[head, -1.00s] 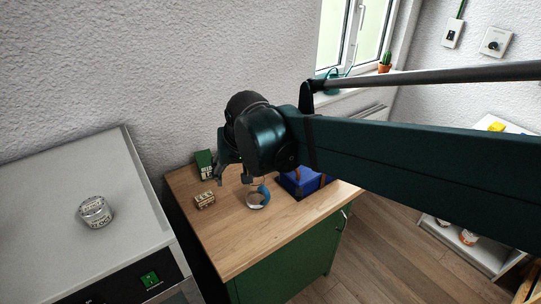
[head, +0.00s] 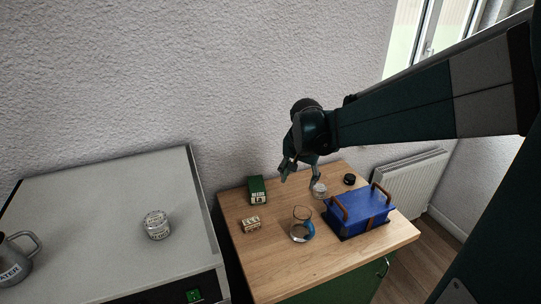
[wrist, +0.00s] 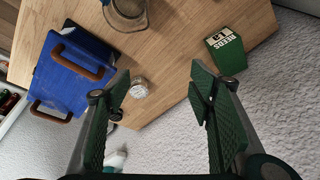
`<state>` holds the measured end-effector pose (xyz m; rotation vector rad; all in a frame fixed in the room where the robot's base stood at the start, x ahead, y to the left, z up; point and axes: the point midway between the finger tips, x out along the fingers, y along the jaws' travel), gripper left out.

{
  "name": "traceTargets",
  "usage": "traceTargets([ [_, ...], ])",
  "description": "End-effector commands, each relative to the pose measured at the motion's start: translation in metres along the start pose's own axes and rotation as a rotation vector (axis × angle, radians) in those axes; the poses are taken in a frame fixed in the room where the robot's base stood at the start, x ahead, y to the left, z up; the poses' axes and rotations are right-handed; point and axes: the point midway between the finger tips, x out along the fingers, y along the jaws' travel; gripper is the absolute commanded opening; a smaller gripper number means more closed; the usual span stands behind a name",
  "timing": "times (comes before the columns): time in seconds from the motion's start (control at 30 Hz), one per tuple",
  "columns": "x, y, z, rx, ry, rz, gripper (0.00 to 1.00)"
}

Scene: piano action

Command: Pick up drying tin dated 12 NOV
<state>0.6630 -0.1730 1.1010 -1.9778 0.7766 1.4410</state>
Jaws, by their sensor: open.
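Another round tin with a printed label (head: 156,225) stands on the grey worktop at left. I cannot read a date on either tin. My gripper (head: 300,179) is open and empty above the back of the wooden counter, close to the small tin in the picture. In the wrist view its fingers (wrist: 160,85) are spread wide, with nothing between them.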

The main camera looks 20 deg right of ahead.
Motion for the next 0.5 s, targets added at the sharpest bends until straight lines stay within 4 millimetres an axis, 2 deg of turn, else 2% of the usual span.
traceTargets([
  [0.1,0.009,0.001,-0.019,0.051,-0.013,0.019,0.53],
  [0.5,0.053,0.012,-0.071,0.224,-0.055,0.086,0.53],
])
